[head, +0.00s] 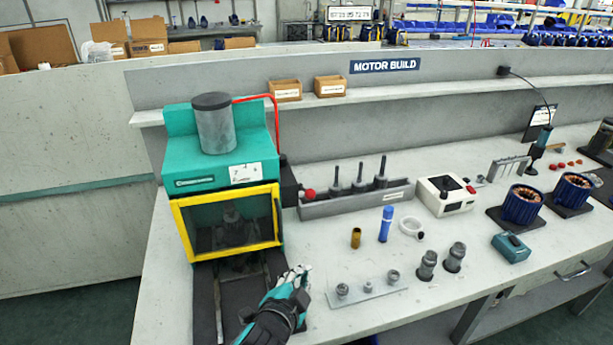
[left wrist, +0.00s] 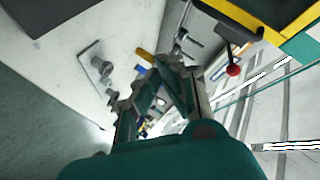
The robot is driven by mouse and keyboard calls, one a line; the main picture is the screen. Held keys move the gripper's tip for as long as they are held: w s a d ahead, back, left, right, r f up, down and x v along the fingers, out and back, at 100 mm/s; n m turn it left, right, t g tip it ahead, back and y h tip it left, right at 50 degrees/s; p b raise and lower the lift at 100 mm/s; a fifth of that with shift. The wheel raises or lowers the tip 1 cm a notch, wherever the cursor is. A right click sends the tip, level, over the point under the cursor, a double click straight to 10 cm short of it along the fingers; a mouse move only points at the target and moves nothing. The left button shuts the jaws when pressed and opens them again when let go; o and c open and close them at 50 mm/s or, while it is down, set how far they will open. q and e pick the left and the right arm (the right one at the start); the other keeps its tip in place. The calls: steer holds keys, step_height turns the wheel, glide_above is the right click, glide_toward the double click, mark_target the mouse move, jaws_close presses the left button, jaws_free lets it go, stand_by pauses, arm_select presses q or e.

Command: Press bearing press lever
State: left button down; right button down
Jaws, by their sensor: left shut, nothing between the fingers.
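The bearing press (head: 218,160) is a teal machine with a grey cylinder on top and a yellow-framed clear guard (head: 230,222) in front. The press lever, with its red ball knob (head: 309,193), sticks out at the press's right side. In the left wrist view the red knob (left wrist: 233,70) hangs on a dark rod at upper right. My left gripper (head: 300,274) is shut and empty, in front of and below the knob, apart from it, to the right of the press's dark base rails. My right gripper is in neither view.
A grey rack (head: 355,201) with upright dark pins stands right of the knob. A plate with small metal parts (head: 367,290) lies right of my left gripper. A brass sleeve (head: 356,238) and a blue bottle (head: 386,224) stand behind it. Copper-wound stators (head: 522,205) stand farther right.

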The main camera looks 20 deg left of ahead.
arm_select(q)
steer(key=w+d+r+m+t+h, duration=0.35)
steer(key=d+r+m, duration=0.3)
steer(key=r, duration=0.25)
steer(key=w+d+r+m+t+h, duration=0.3)
steer(key=w+d+r+m+h, duration=0.15)
steer(key=d+r+m, duration=0.35)
steer(key=s+d+r+m+g+h, duration=0.3)
steer(key=d+r+m+g+h, duration=0.35)
steer(key=m+h, duration=0.55)
steer(key=s+d+f+m+g+y, duration=0.15)
steer(key=d+m+g, duration=0.35)
steer(key=m, duration=0.5)
steer(key=s+d+f+m+g+y, duration=0.1)
steer(key=s+d+f+m+g, duration=0.2)
steer(key=m+g, duration=0.55)
steer(key=w+a+f+m+t+y, duration=0.2)
steer(key=w+a+f+m+y, duration=0.55)
steer(key=w+a+y, duration=0.2)
steer(key=w+a+r+y, duration=0.2)
steer(key=a+r+y, duration=0.1)
steer(key=a, duration=0.5)
steer(key=w+a+r+m+t+y, duration=0.1)
steer(key=w+a+r+y, duration=0.2)
steer(key=a+y, duration=0.2)
steer(key=w+a+r+t+y, duration=0.1)
steer(key=a+r+y, duration=0.3)
steer(key=a, duration=0.7)
steer(key=shift+w, duration=0.65)
